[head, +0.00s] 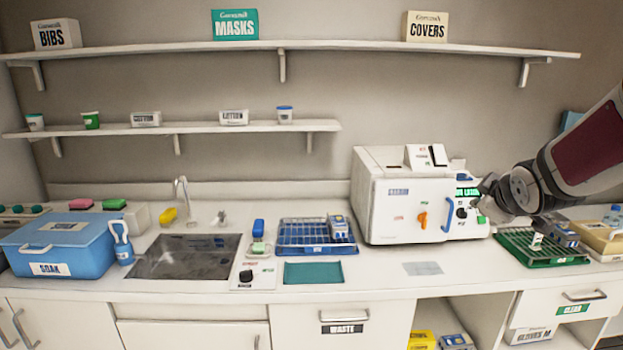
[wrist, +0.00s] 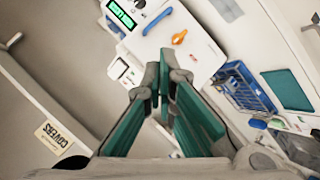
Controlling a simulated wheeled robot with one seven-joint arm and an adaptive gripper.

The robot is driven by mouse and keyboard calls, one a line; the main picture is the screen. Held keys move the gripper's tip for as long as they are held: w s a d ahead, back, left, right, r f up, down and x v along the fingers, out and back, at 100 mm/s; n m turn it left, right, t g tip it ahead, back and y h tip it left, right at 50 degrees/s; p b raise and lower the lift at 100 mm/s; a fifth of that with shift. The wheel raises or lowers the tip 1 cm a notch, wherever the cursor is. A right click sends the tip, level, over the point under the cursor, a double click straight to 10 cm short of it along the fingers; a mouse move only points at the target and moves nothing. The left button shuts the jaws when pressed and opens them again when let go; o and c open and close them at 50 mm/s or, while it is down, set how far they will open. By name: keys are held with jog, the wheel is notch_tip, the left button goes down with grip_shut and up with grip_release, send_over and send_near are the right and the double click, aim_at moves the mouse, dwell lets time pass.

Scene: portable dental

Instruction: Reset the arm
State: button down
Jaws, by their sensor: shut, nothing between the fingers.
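My arm comes in from the right edge in the head view. My gripper (head: 487,195) is at the right end of the white sterilizer (head: 405,212), by its control panel with a green display. I cannot tell in the head view whether it touches the panel. In the wrist view my gripper (wrist: 165,82) shows teal finger pads, shut with nothing held. The sterilizer (wrist: 180,42), with its blue handle and orange knob, shows beyond the fingers there, and the green display (wrist: 121,14) is at the upper left.
A green rack (head: 515,248) stands right of the sterilizer, below my arm. A blue rack (head: 290,236) is to its left, with a teal mat (head: 313,273) in front. The sink (head: 187,257) and blue soak tub (head: 62,245) are further left. Shelves (head: 300,46) run along the wall.

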jog(key=s+a+m+g+y, duration=0.1)
jog(key=s+a, duration=0.4)
jog(key=s, duration=0.5)
jog(key=s+a+f+m+g+y, duration=0.1)
jog(key=s+a+m+g, duration=0.2)
jog(key=s, duration=0.8)
jog(key=s+a+m+g+y, duration=0.1)
jog(key=s+a+m+g, duration=0.1)
jog(key=s+a, duration=0.6)
jog(key=s+m, duration=0.1)
jog(key=s, duration=0.2)
jog(key=shift+s+f+m, duration=0.25)
jog(key=shift+f+m, duration=0.05)
jog(key=shift+f, duration=0.1)
jog(key=shift+a, duration=0.1)
